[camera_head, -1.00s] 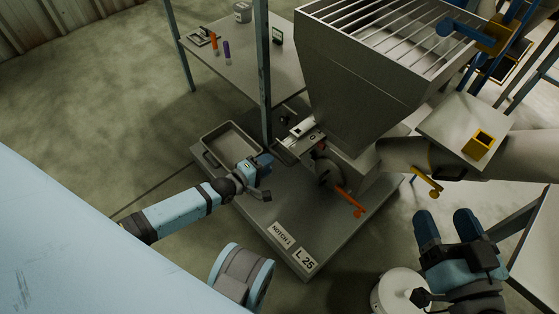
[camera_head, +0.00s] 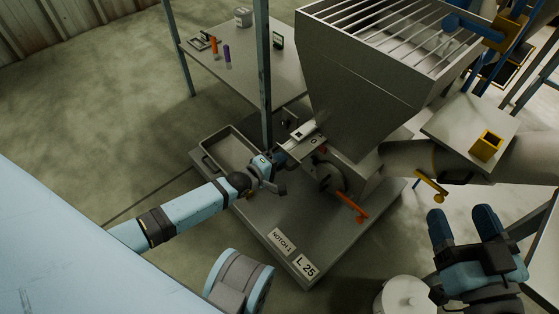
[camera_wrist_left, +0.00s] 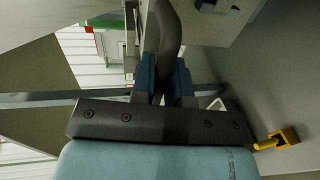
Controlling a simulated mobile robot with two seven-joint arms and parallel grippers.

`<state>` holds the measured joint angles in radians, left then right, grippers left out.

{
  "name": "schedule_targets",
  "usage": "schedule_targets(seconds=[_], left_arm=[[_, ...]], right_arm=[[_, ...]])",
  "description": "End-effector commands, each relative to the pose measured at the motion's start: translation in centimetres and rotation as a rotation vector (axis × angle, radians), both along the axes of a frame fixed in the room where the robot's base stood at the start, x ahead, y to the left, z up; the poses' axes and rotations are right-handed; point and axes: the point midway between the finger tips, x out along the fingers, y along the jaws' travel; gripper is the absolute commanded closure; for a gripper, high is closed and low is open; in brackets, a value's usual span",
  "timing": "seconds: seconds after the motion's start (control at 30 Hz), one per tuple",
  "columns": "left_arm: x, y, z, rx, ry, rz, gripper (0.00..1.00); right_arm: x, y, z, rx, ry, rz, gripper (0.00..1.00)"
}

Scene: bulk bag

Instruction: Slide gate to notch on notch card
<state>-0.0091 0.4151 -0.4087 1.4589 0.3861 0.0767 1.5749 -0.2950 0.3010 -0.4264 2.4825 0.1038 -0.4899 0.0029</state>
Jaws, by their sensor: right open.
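The notch card (camera_head: 282,241) lies on the front of the grey platform and reads "NOTCH 1". The slide gate (camera_head: 303,138) is a flat metal plate under the grey hopper (camera_head: 358,85). My left gripper (camera_head: 279,159) is at the gate's outer left end. In the left wrist view, a dark curved handle (camera_wrist_left: 166,35) fills the gap between its blue fingers (camera_wrist_left: 165,80), and they look shut on it. The gate's notches are too small to make out. My right gripper (camera_head: 463,222) is open and empty at the lower right.
An "L 25" card (camera_head: 306,266) lies beside the notch card. A blue post (camera_head: 262,75) stands close behind my left gripper. An orange lever (camera_head: 351,207) and yellow handle (camera_head: 431,186) project on the right. A white lidded container (camera_head: 402,292) stands below.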

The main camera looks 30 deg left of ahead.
Motion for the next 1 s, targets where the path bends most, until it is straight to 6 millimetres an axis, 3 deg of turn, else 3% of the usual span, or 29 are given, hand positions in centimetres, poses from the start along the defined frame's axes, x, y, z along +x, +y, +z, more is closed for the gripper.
schedule_targets(seconds=[0.17, 0.3, 0.43, 0.67, 0.7, 0.8, 1.0], left_arm=[[-0.6, 0.2, 0.2, 0.001, 0.002, 0.000, 1.00], [-2.6, 0.9, 0.4, 0.001, 0.005, -0.001, 1.00], [-3.9, 1.3, 0.1, 0.002, 0.003, 0.000, 1.00], [-3.8, 1.3, 0.0, 0.001, 0.000, 0.000, 1.00], [-3.8, 1.3, 0.0, 0.001, 0.000, 0.000, 0.81], [-3.8, 1.3, 0.0, 0.001, 0.000, 0.000, 0.61], [-3.8, 1.3, 0.0, 0.000, 0.000, 0.000, 0.61]], right_arm=[[0.0, 0.0, 0.6, 0.004, 0.005, 0.003, 0.33], [-0.2, 0.2, 1.5, 0.030, 0.054, 0.010, 0.33], [-1.1, 0.6, 0.5, 0.081, 0.135, 0.006, 0.33], [-1.3, 0.8, -0.5, 0.092, 0.163, 0.001, 0.33], [-1.2, 0.8, -0.5, 0.091, 0.160, 0.001, 0.33], [-1.1, 0.7, -0.3, 0.087, 0.151, 0.003, 0.33], [-1.1, 0.7, -0.3, 0.081, 0.147, 0.005, 0.33]])
